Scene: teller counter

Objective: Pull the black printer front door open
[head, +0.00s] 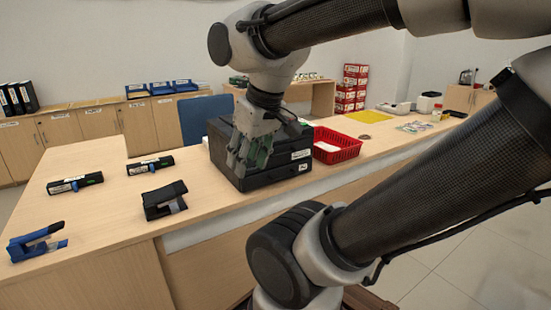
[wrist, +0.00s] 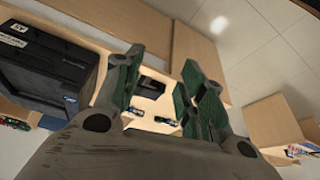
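A black boxy unit, which I take to be the printer (head: 275,172), stands on the counter in the middle of the head view, with small white labels at the right of its front. Its front looks closed, and my gripper hides part of it. In the wrist view the printer (wrist: 50,72) is at the left, outside the fingers. My gripper (head: 246,160) hangs at the printer's front left in the head view. In the wrist view my gripper (wrist: 161,62) has its green-padded fingers wide apart, with nothing held between them. Whether a finger touches the printer cannot be told.
A red basket (head: 337,146) stands right of the printer. A black stapler (head: 164,200), a blue stapler (head: 37,242) and two dark labelled devices (head: 75,184) (head: 150,165) lie on the counter (head: 108,215) to the left. A blue chair (head: 205,118) is behind. Bare counter lies left of the printer.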

